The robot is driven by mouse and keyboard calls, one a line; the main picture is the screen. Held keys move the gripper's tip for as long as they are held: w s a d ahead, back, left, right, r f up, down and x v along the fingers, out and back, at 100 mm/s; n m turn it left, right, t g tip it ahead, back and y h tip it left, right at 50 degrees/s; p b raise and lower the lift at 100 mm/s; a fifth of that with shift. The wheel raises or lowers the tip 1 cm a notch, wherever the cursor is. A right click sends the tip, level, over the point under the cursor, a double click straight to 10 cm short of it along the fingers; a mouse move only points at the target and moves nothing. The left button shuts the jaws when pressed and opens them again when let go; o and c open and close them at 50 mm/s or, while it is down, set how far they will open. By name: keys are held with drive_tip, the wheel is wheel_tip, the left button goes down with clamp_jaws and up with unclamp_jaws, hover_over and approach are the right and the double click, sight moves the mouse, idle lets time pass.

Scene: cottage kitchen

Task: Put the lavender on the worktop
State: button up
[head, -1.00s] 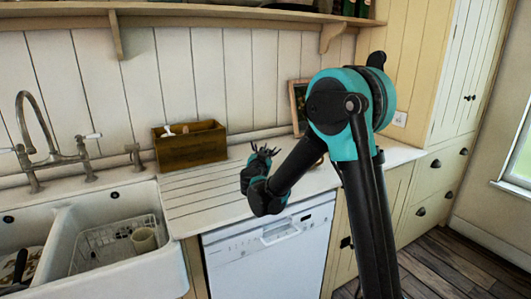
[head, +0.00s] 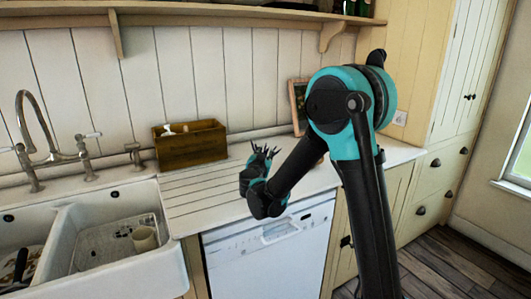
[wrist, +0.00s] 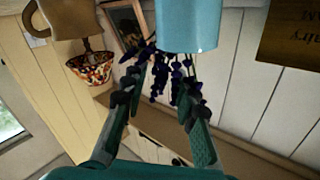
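The lavender is a bunch of dark purple flower heads (wrist: 165,75) coming out of a light blue pot (wrist: 187,25) in the wrist view, which is upside down. My gripper (wrist: 160,95) has its two fingers apart, one on each side of the flowers. The pot lies beyond the fingertips, and I see no finger on it. In the head view my gripper (head: 263,158) is over the worktop (head: 205,193), above the dishwasher front. The pot is not visible there; my arm probably hides it.
A wooden box (head: 190,143) stands at the back of the worktop, left of my gripper. A double sink (head: 95,235) is at the left. A framed picture (head: 299,105) leans at the wall. The wrist view shows a mug (wrist: 38,20) and patterned bowl (wrist: 90,68).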

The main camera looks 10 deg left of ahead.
drive_tip(key=s+a, duration=0.2)
drive_tip(key=s, duration=1.4)
drive_tip(key=w+d+r+n+y, duration=0.1)
drive_tip(key=d+r+n+y, duration=0.2)
drive_tip(key=r+n+y, duration=0.4)
drive_tip(key=s+d+f+m+g+h, duration=0.1)
drive_tip(key=s+d+f+g+h, duration=0.1)
drive_tip(key=s+d+f+g, duration=0.5)
drive_tip(key=s+d+f+m+g+h, duration=0.1)
drive_tip(key=s+d+f+g+h, duration=0.2)
drive_tip(key=s+d+f, duration=1.2)
drive_tip(key=d+f+g, duration=0.3)
drive_tip(key=d+f, duration=0.2)
drive_tip(key=d, duration=0.1)
drive_tip(key=shift+m+g, duration=0.4)
